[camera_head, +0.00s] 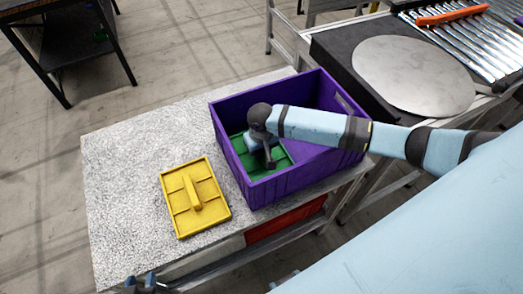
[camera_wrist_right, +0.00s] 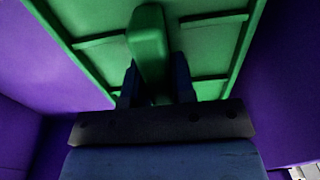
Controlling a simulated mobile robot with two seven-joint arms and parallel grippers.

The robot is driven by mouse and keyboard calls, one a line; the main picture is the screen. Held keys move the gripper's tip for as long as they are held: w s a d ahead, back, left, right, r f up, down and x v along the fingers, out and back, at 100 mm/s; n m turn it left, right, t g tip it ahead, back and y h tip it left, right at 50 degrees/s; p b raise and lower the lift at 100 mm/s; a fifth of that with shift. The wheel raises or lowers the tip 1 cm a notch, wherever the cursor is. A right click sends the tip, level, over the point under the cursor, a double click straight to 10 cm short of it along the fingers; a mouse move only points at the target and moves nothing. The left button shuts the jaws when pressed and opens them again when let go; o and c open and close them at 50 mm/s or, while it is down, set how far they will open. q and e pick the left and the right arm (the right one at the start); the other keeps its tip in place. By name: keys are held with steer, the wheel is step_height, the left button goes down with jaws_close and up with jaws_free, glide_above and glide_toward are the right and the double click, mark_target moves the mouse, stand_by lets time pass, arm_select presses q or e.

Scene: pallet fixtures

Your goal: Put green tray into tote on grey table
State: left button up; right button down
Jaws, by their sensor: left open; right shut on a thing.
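The green tray (camera_head: 258,172) is inside the purple tote (camera_head: 305,184), on its left side, partly hidden by my right arm. The tote stands on the grey speckled table (camera_head: 125,170). My right gripper (camera_head: 264,152) reaches down into the tote. In the right wrist view, my right gripper (camera_wrist_right: 157,90) is shut on the upright handle of the green tray (camera_wrist_right: 212,40), with purple tote walls around it. I cannot tell whether the tray rests on the tote's floor. My left gripper (camera_head: 140,284) is open at the table's front edge, partly cut off by the picture's bottom.
A yellow tray (camera_head: 194,197) with a raised handle lies on the table left of the tote. The table's left part is clear. A roller conveyor (camera_head: 470,40) and a round grey plate (camera_head: 412,75) are at the upper right. A dark shelf (camera_head: 75,45) stands far left.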

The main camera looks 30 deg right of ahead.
steer(key=c, duration=1)
jaws_free()
steer(key=shift+o, duration=0.2)
step_height(320, 180, up, 12)
